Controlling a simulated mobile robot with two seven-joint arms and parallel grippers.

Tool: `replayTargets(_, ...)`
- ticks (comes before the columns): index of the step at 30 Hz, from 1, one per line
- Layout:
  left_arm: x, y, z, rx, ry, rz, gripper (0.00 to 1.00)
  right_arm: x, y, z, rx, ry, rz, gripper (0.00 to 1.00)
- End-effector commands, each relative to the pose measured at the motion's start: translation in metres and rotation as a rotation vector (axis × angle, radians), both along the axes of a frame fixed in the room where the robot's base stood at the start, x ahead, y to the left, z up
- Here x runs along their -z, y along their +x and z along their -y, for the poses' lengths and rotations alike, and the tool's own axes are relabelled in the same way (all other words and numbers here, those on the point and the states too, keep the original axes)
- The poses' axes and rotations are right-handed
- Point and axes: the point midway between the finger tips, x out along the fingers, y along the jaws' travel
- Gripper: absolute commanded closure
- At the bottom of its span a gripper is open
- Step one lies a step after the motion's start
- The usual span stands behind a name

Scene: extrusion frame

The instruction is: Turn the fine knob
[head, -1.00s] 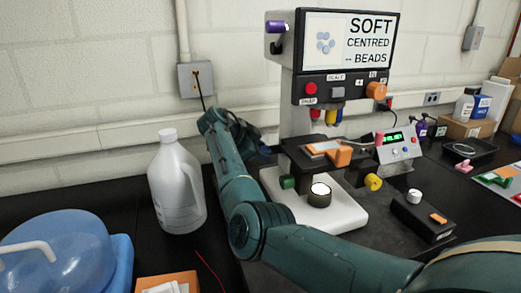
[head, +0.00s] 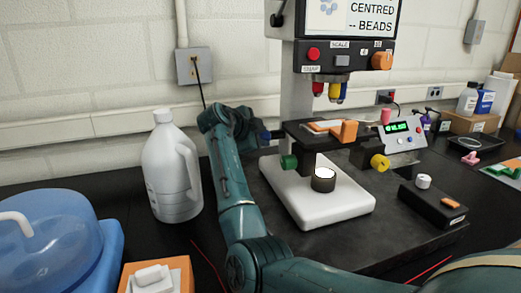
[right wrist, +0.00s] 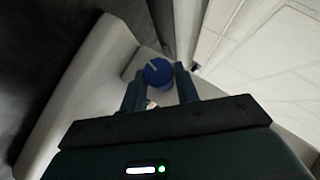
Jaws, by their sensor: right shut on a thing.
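A round blue knob (right wrist: 158,72) with a pale line on its face sits between the fingers of my right gripper (right wrist: 159,84) in the right wrist view. The gripper is shut on it. In the head view my right gripper (head: 262,137) is at the left side of the microscope stand (head: 297,100), where my wrist partly hides the column and the knob is hard to make out. A green knob (head: 289,162) and a yellow knob (head: 380,162) sit below the stage (head: 306,132). My left gripper is not in view.
A white jug (head: 166,178) stands left of my arm. A blue container (head: 60,240) and an orange box (head: 178,272) are at the lower left. A black control box (head: 425,205) and a display unit (head: 398,132) stand at the right. A wall outlet (head: 193,68) is behind.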

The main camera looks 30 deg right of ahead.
Motion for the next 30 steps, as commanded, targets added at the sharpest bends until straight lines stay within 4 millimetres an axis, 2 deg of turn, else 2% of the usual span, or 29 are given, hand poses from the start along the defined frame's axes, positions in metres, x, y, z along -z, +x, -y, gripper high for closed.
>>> replayTargets(1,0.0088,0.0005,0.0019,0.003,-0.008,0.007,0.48,0.0073,-0.0005,-0.0001,0.000,-0.006,0.024,0.92)
replayTargets(2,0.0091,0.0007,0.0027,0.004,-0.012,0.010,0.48,0.0064,-0.0007,-0.0002,0.000,-0.009,0.036,0.92)
replayTargets(16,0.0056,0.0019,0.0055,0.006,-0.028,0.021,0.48,0.0008,-0.0010,-0.0005,0.000,-0.018,0.074,0.92)
replayTargets(17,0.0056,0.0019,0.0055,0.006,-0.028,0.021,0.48,0.0008,-0.0010,-0.0005,0.000,-0.018,0.074,0.67)
replayTargets(18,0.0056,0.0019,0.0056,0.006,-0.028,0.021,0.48,0.0008,-0.0010,-0.0005,0.000,-0.018,0.073,0.64)
replayTargets(24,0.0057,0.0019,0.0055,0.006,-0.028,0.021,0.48,0.0007,-0.0008,-0.0006,0.000,-0.018,0.073,0.48)
replayTargets(30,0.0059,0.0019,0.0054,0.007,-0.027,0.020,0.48,0.0006,-0.0009,-0.0007,0.000,-0.018,0.073,0.48)
